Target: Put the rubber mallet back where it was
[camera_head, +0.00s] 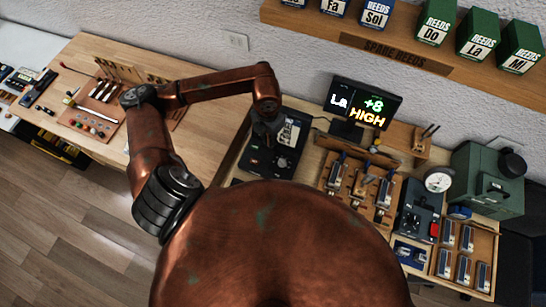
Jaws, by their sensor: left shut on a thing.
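My left arm reaches up from the lower left and bends over to the right. My left gripper (268,128) points down over the black device (271,158) at the middle of the workbench. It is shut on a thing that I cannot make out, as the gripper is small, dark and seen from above. I cannot pick out the rubber mallet with certainty anywhere. My right gripper is not in view.
A display (364,106) reads "La +8 HIGH". Right of the gripper are a wooden rack (330,178) with metal parts, a round gauge (438,180) and a green machine (487,180). A shelf (385,48) holds reed boxes. The left bench top (205,140) has bare wood.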

